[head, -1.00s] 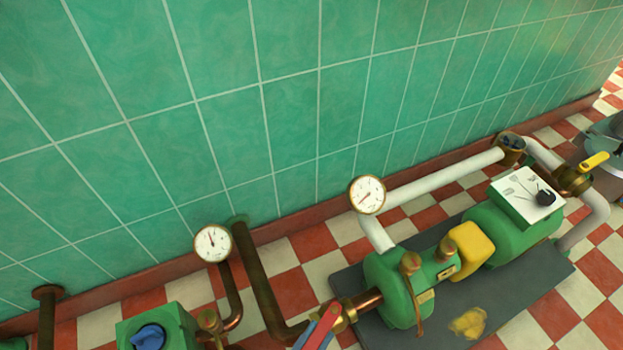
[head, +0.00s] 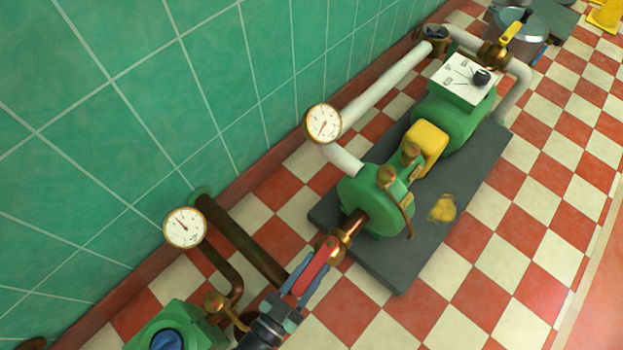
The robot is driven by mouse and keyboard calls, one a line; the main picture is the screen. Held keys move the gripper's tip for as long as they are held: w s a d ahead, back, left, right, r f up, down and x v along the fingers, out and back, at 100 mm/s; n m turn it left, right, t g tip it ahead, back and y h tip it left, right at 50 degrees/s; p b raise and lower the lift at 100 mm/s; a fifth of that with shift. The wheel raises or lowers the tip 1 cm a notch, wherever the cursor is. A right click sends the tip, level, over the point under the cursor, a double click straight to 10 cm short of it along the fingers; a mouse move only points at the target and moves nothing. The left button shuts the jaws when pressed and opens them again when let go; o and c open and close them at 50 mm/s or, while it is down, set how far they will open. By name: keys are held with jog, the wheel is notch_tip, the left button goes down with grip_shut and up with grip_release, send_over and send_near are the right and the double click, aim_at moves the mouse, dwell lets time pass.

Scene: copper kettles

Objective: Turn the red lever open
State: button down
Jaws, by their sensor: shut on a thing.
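The red lever (head: 316,267) sits on a brass valve (head: 329,246) in the copper pipe at the near end of the green pump. It points down and left from the valve, roughly in line with the pipe in the picture. My gripper (head: 306,275) reaches in from the bottom edge, its blue-grey fingers on either side of the lever. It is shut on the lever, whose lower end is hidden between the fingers.
The green pump (head: 366,200) stands on a dark slab (head: 385,268). Two gauges, left (head: 185,228) and right (head: 323,123), stand near the tiled wall. A green box with a blue knob (head: 167,340) is at bottom left. Checkered floor is clear at right.

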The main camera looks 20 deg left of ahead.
jog(key=shift+f, duration=0.15)
jog(key=c, duration=0.6)
grip_release()
jog(key=shift+o, duration=0.2)
jog(key=s+a+p, duration=0.2)
jog(key=s, duration=1)
jog(key=shift+s+a, duration=0.2)
jog(key=shift+s, duration=0.15)
